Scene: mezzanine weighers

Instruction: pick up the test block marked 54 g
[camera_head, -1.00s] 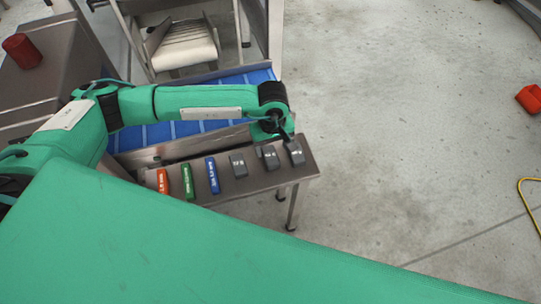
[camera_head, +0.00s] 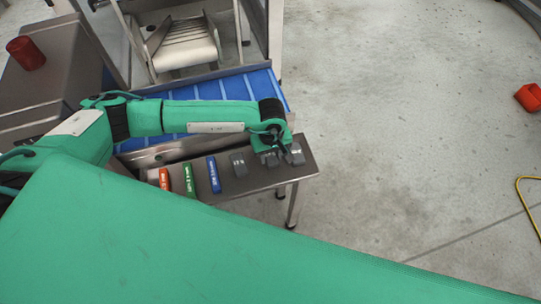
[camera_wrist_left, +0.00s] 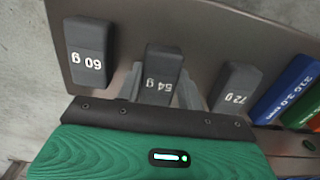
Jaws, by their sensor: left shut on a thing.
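The dark grey test block marked 54 g (camera_wrist_left: 160,70) sits between two other grey blocks in a row on a steel shelf (camera_head: 262,182). In the left wrist view its number shows upside down between the two fingers. My left gripper (camera_wrist_left: 159,95) is shut on this block, a finger on each side. In the head view the gripper (camera_head: 270,152) is over the block and partly hides it. I cannot see clear space under the block. My right gripper is not in view.
Close neighbours are the block marked 60 g (camera_wrist_left: 87,48) and the block marked 72 g (camera_wrist_left: 237,85). Blue (camera_head: 214,174), green (camera_head: 188,179) and orange (camera_head: 164,179) blocks lie further left. A blue conveyor belt (camera_head: 235,87) runs behind the shelf. Open floor lies to the right.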

